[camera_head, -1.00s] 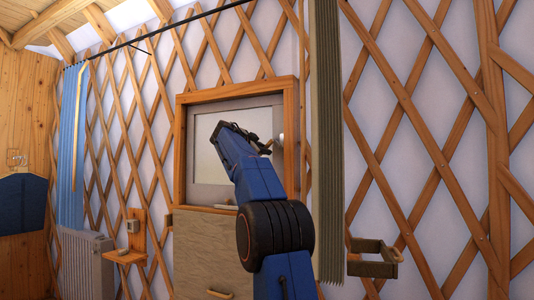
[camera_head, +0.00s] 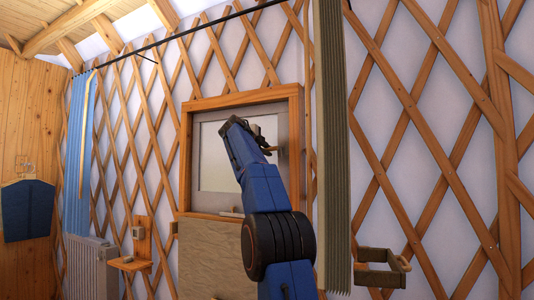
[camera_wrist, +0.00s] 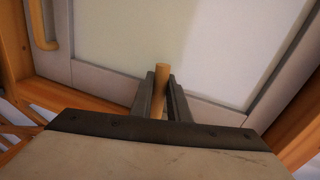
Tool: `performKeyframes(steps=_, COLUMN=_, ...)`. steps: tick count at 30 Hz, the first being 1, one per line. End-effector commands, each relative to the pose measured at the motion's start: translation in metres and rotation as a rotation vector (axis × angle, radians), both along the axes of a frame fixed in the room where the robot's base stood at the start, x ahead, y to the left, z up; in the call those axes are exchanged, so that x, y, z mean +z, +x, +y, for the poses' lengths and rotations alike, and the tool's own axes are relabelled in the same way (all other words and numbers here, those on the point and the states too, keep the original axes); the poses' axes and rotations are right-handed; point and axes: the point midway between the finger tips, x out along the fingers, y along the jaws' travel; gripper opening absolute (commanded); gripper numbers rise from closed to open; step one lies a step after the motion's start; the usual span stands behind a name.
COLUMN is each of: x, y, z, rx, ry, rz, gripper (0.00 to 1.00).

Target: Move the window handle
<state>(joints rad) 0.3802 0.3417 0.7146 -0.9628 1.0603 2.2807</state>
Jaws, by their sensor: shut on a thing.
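The window (camera_head: 212,160) has a wooden outer frame (camera_head: 186,155), a grey inner sash and a pale pane, and it looks closed. The fingers hide the peg's lower part. In the head view my gripper (camera_head: 262,142) is at the right side of the sash, and the handle is mostly hidden behind it.
A curved light wooden bar (camera_wrist: 42,25) is at upper left in the wrist view. A blue curtain (camera_head: 78,150), radiator (camera_head: 90,262) and small wooden shelf (camera_head: 135,262) are at left.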

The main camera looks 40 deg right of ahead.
Motion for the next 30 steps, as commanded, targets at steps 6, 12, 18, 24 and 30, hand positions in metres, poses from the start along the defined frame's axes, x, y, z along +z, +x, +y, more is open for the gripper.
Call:
performKeyframes(steps=6, x=0.0004, y=-0.0007, z=-0.0003, rx=-0.002, ry=0.009, rz=-0.016, gripper=0.00)
performKeyframes(steps=12, x=0.0003, y=-0.0008, z=-0.0004, rx=-0.003, ry=0.009, rz=-0.015, gripper=0.00)
performKeyframes(steps=18, x=0.0004, y=-0.0007, z=-0.0003, rx=-0.003, ry=0.008, rz=-0.015, gripper=0.34)
performKeyframes(steps=24, x=0.0006, y=-0.0004, z=-0.0002, rx=-0.001, ry=0.007, rz=-0.015, gripper=0.34)
performKeyframes(steps=30, x=0.0029, y=-0.0029, z=0.0068, rx=0.001, ry=0.007, rz=-0.016, gripper=0.34)
